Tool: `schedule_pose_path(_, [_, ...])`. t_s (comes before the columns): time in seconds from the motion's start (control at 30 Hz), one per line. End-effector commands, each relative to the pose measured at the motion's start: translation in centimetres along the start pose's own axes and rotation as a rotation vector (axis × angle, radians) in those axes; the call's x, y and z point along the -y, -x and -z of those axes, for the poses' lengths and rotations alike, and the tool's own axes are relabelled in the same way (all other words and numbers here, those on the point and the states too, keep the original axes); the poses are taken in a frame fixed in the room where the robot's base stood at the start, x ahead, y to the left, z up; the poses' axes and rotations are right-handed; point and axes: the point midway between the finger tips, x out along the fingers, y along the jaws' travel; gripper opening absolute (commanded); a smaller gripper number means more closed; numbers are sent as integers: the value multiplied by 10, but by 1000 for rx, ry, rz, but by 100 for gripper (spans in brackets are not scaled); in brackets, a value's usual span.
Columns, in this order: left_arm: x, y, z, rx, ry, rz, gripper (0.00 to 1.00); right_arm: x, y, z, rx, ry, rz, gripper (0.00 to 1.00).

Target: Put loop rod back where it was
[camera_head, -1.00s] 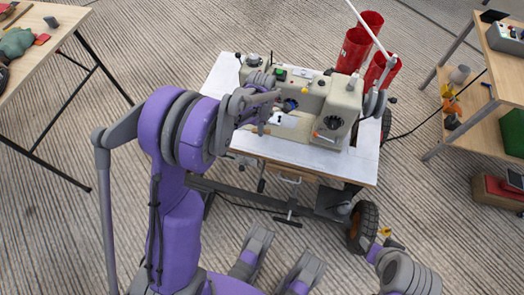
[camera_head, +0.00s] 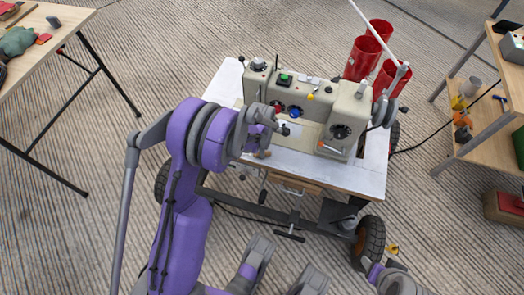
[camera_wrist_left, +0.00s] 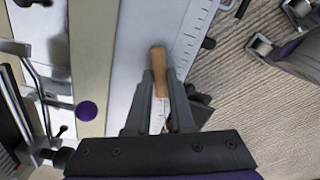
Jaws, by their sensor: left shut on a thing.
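The loop rod, as I take it, has a light wooden handle (camera_wrist_left: 158,65) and a thin metal shaft (camera_wrist_left: 158,110). In the left wrist view my left gripper (camera_wrist_left: 160,100) is shut on it, with the handle sticking out past the fingertips. It lies over the white tabletop, but I cannot tell whether it touches. In the head view my left gripper (camera_head: 264,143) is at the table's front edge, left of the beige sewing machine (camera_head: 308,112); its fingers are mostly hidden by the wrist. A small brown bit of the handle (camera_head: 262,154) shows below it.
The white sewing table (camera_head: 360,180) stands on a wheeled frame. Red cylinders (camera_head: 362,55) and a white rod (camera_head: 370,25) are at its back right. A wooden table (camera_head: 50,30) is at far left and a shelf (camera_head: 490,135) at right. The table's front right is clear.

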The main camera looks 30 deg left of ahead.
Motion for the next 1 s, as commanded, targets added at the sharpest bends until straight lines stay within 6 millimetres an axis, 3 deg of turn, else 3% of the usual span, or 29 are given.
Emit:
schedule_pose_path(0.27, [0, -3, 0, 0, 0, 0, 0, 0, -3, -1, 1, 0, 0, 56])
schedule_pose_path(0.3, [0, -3, 0, 0, 0, 0, 25, 0, -3, -1, 1, 0, 0, 56])
schedule_pose_path(0.47, [0, -2, 0, 0, 0, 0, 51, 0, -2, 0, 0, 0, 0, 56])
schedule_pose_path(0.8, [0, 1, 0, 0, 0, 0, 51, 0, 1, 0, 0, 0, 0, 56])
schedule_pose_path(1.0, [1, 32, 0, 0, 0, 0, 51, 0, 10, 2, -2, 0, 0, 56])
